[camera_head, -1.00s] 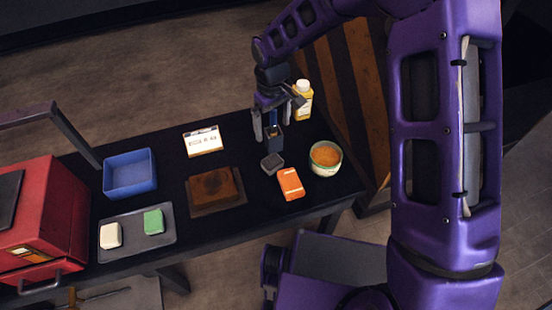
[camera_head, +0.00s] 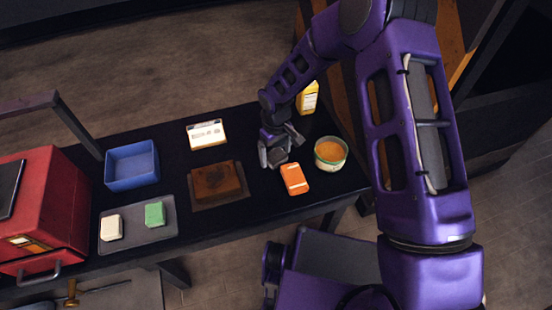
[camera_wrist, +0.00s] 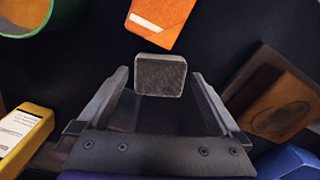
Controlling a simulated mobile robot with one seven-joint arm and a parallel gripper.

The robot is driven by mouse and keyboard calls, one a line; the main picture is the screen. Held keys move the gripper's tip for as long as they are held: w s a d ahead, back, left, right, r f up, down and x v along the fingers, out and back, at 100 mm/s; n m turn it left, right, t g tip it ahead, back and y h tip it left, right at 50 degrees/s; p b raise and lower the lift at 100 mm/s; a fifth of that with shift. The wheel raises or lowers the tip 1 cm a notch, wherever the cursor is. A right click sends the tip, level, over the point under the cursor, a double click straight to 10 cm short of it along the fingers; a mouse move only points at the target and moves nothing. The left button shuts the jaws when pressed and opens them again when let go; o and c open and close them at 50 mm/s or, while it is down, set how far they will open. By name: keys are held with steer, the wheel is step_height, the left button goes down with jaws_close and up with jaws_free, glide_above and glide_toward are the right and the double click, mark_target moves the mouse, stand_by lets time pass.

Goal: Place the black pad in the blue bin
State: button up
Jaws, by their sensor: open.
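The black pad (camera_wrist: 160,75) is a small dark grey block lying on the black table. In the wrist view it sits at the open end of my gripper (camera_wrist: 160,85), between the fingertips, with gaps on both sides. In the head view my gripper (camera_head: 276,155) is low over the table and hides most or all of the pad. The jaws are open and hold nothing. The blue bin (camera_head: 131,182) is a square, open, empty-looking box at the left of the table, beside the red machine.
A brown block (camera_head: 216,182), a white card-like box (camera_head: 206,134) and a grey tray (camera_head: 140,239) with white and green blocks lie leftward. The red machine (camera_head: 55,215) stands far left.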

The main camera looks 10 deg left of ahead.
mark_target(276, 155)
steer(key=shift+f, duration=0.65)
steer(key=shift+r, duration=0.1)
steer(key=c, duration=1.5)
step_height(276, 155, up, 10)
steer(key=shift+p, duration=0.55)
steer(key=shift+c, duration=0.2)
